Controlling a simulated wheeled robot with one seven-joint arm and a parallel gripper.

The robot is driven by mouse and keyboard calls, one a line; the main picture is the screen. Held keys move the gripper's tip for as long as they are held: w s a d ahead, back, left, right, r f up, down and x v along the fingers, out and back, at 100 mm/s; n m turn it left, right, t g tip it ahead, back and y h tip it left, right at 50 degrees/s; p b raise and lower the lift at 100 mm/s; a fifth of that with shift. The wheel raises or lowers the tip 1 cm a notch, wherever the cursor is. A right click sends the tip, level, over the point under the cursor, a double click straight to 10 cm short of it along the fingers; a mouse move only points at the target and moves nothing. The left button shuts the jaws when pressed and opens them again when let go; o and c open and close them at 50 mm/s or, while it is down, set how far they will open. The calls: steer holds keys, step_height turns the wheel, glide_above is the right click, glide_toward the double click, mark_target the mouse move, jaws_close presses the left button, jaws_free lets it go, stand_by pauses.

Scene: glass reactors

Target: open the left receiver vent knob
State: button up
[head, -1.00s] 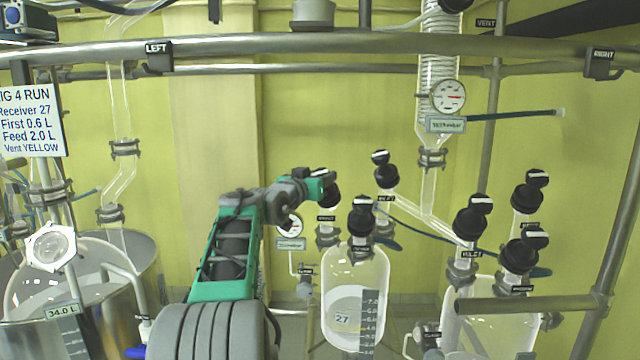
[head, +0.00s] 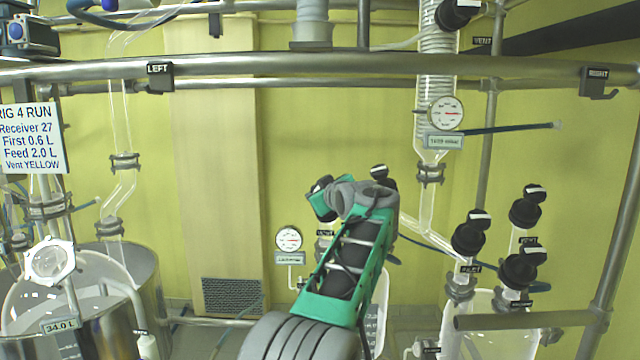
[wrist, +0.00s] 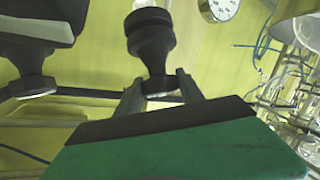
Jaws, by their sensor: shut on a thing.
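The left receiver (head: 376,312) is a clear vessel, mostly hidden behind my arm. A black knob (head: 320,184) stands above its left port, over a small label too small to read. My gripper (head: 325,202) is at this knob and covers most of it. In the wrist view my gripper (wrist: 158,82) has one finger on each side of the lower part of a black knob (wrist: 150,38) and is shut on it. Another black knob (head: 379,176) stands just right of my gripper in the head view. The receiver's front knob is hidden by my arm.
A round gauge (head: 289,239) is close left of my gripper. The right receiver (head: 485,325) with several black knobs stands at right. A metal rail (head: 400,64) crosses above. A metal vessel (head: 110,320) is at far left. The wall panel area left of my arm is clear.

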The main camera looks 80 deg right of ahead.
steer(key=shift+d+r+n+t+y+p, duration=0.1)
steer(key=shift+n+t+y+p, duration=0.7)
steer(key=shift+n, duration=0.4)
steer(key=shift+y, duration=0.3)
steer(key=o, duration=1.4)
steer(key=b+v, duration=0.2)
steer(key=v, duration=0.5)
steer(key=shift+s+a, duration=0.2)
steer(key=shift+a, duration=0.15)
steer(key=shift+w+r, duration=0.1)
steer(key=shift+w, duration=0.05)
